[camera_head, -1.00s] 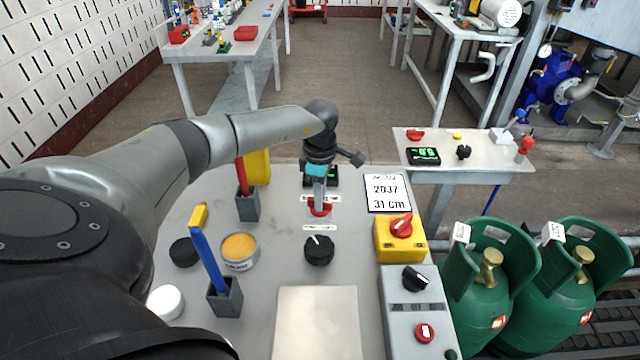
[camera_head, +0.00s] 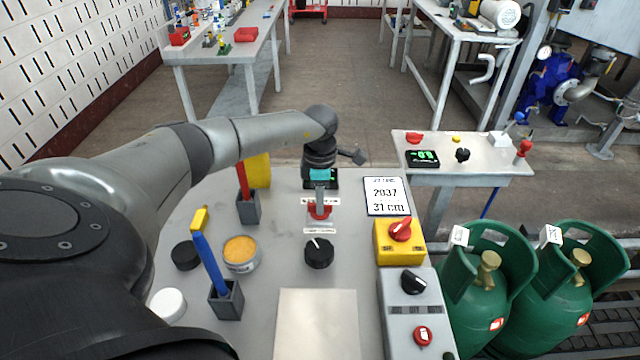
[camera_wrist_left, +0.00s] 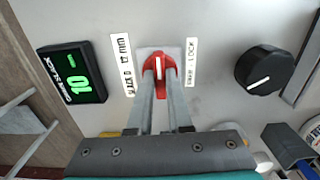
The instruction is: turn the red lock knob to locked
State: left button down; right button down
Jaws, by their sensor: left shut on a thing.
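The red lock knob (camera_head: 318,213) sits on the grey tabletop in front of the small black display, below my left arm's wrist. In the left wrist view the red lock knob (camera_wrist_left: 160,88) has a white mark line and sits on a pale base plate between two labels. My left gripper (camera_head: 320,204) points down over it. In the left wrist view its fingers (camera_wrist_left: 158,74) are on both sides of the knob's grip and shut on it. The fingers cover part of the knob. The right gripper is not in view.
A black knob (camera_head: 319,253) is nearer me. The black display (camera_wrist_left: 72,73) has green digits. A yellow box with a red switch (camera_head: 399,241) stands to the right. A blue-handled tool (camera_head: 207,262) and an open tin (camera_head: 241,252) are at left. Green gas cylinders (camera_head: 487,290) stand at right.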

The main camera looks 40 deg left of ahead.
pick_arm(q)
jog(key=c, duration=0.8)
grip_release()
jog(key=shift+c, duration=0.2)
jog(key=shift+r, duration=0.1)
notch_tip(320, 180, up, 15)
jog(key=p, duration=0.2)
